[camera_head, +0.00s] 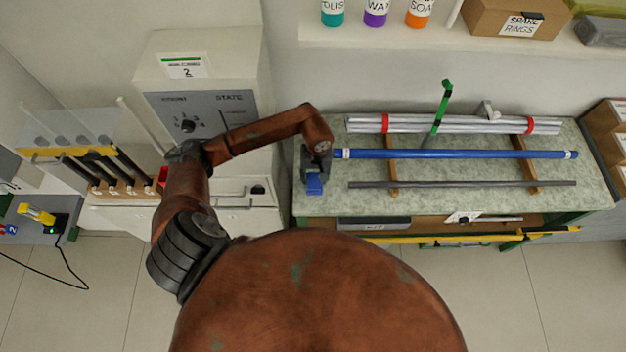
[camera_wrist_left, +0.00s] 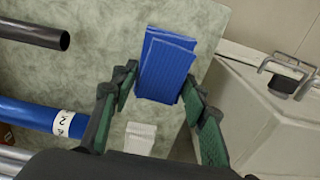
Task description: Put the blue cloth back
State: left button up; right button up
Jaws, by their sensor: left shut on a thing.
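The blue cloth (camera_head: 314,184) is a small folded piece at the left end of the speckled bench (camera_head: 330,222). My left gripper (camera_head: 314,172) is over that end, shut on the cloth. In the left wrist view the cloth (camera_wrist_left: 165,68) shows ribbed, folded layers beyond the green-padded fingers of my left gripper (camera_wrist_left: 160,95). I cannot tell whether the cloth touches the bench top. My right gripper is not in view.
A blue rod (camera_head: 455,154) lies across two wooden supports beside a grey rod (camera_head: 460,184) and a bundle of silver rods (camera_head: 455,124). A grey-white machine (camera_head: 205,55) stands left of the bench. A white ribbed block (camera_wrist_left: 139,138) shows near my fingers.

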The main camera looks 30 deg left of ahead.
aim_at(313, 180)
pick_arm(q)
jog(key=shift+w+a+f, duration=0.2)
jog(key=shift+a+f, duration=0.2)
jog(key=shift+f, duration=0.2)
notch_tip(313, 180, down, 2)
jog(key=shift+f+p, duration=0.2)
jog(key=shift+p, duration=0.25)
jog(key=shift+f, duration=0.45)
jog(key=o, duration=1.1)
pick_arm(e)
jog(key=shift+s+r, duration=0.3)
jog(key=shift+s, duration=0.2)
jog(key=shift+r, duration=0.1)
